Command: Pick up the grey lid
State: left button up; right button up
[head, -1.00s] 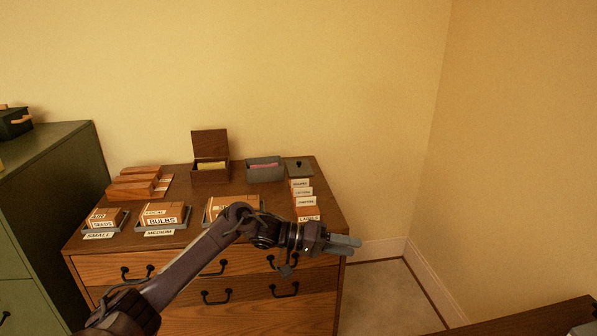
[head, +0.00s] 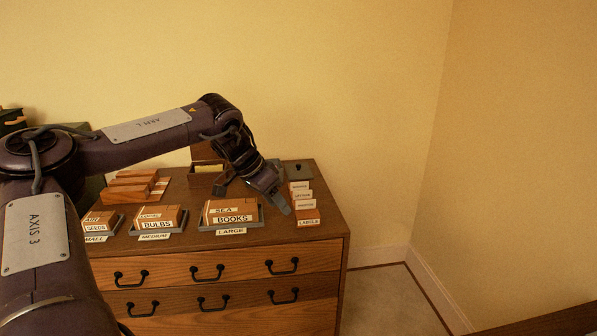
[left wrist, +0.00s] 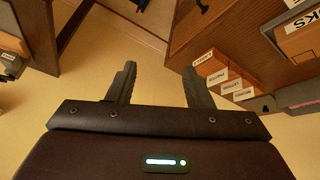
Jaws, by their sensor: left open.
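The grey lid (head: 299,170) lies flat at the back right of the wooden desk top, behind a row of labelled cards. It is small and dark, with a small knob on top. In the left wrist view the lid (left wrist: 263,104) seems to show at the right, partly hidden behind the gripper. My left gripper (head: 281,204) hangs over the desk's right part, in front of the lid and apart from it. Its two fingers (left wrist: 158,70) are spread with nothing between them. My right gripper is not in view.
A grey open box (left wrist: 303,96) is beside the lid. The wall (head: 340,100) rises behind.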

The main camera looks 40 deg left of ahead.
aim_at(294, 170)
jog(key=i+j, duration=0.35)
jog(key=j, duration=0.15)
jog(key=i+j, duration=0.35)
jog(key=j, duration=0.15)
